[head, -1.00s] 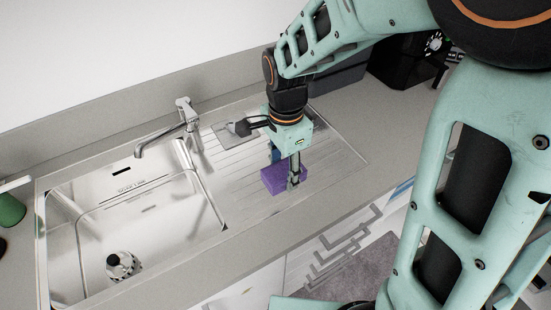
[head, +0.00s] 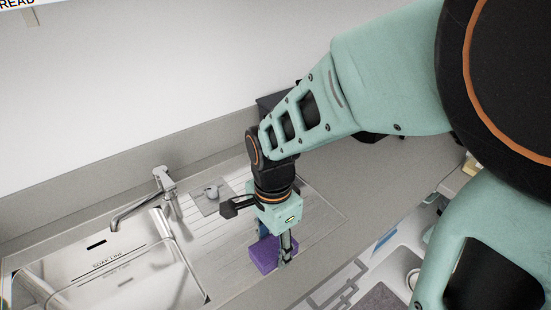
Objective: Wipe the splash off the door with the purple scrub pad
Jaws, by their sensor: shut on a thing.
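The purple scrub pad (head: 264,256) is a small block in the head view, low in the middle, over the ribbed steel drainboard. My gripper (head: 276,250) points down and is shut on the pad, with a finger on its right side. I cannot tell whether the pad still touches the drainboard. No door with a splash can be made out in this view.
The steel sink basin (head: 110,275) with its tap (head: 150,198) lies to the left. A small grey item (head: 211,193) sits on the drainboard behind my gripper. The grey counter (head: 385,190) to the right is mostly clear, with dark objects behind my arm.

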